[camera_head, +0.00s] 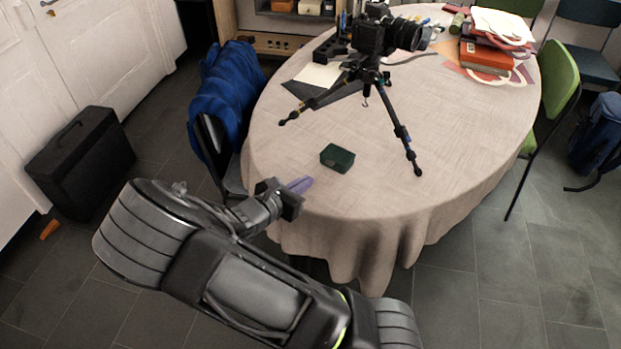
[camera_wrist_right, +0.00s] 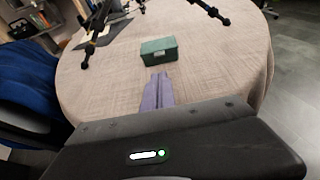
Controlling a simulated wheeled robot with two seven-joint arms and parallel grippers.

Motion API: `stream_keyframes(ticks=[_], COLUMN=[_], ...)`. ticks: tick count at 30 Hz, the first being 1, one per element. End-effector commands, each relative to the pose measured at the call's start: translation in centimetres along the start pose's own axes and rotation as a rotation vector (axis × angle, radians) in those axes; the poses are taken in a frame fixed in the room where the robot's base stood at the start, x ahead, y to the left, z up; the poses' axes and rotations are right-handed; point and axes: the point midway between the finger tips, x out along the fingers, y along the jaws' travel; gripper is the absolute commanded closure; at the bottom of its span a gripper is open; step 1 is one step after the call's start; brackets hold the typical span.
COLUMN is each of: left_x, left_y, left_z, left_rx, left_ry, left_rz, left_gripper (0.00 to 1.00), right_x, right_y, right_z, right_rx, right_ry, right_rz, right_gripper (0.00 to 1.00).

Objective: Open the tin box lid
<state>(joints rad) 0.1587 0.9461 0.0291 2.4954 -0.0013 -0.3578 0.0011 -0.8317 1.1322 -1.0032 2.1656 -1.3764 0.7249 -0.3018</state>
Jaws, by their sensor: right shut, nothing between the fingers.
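A small dark green tin box (camera_head: 337,158) sits on the near part of the cloth-covered table (camera_head: 375,195). Its lid looks closed. In the right wrist view the tin box (camera_wrist_right: 158,50) stands just beyond my fingertips, with its front side towards me. My right gripper (camera_head: 304,184) is shut and empty, its purple fingers pointing at the box from the left and near side, with a gap between. The purple fingers also show together in the right wrist view (camera_wrist_right: 158,90). My left gripper is in neither view.
A camera on a tripod (camera_head: 372,70) stands behind the box, one leg (camera_head: 408,150) ending right of it. A dark folder with paper (camera_head: 318,78) lies further back. Books (camera_head: 487,55) are at the far right. A chair with a blue jacket (camera_head: 228,90) is beside the table's left edge.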

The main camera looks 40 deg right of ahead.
Motion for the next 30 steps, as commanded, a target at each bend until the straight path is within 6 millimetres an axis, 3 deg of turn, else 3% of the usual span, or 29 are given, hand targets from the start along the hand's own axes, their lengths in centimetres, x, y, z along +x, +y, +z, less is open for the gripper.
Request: stream_keyframes(ticks=[15,21,30], left_x=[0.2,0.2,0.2], left_y=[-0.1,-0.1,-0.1], left_z=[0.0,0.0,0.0], left_rx=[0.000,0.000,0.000], left_ry=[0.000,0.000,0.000], left_rz=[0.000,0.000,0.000], left_gripper=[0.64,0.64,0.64], right_x=[7.9,9.0,9.0], right_y=[-0.1,-0.1,0.0], right_z=[0.0,-0.1,0.0], right_rx=[-0.001,0.000,0.000], right_ry=[0.000,0.003,0.003], right_rz=[-0.002,0.000,0.000], right_gripper=[1.00,1.00,1.00])
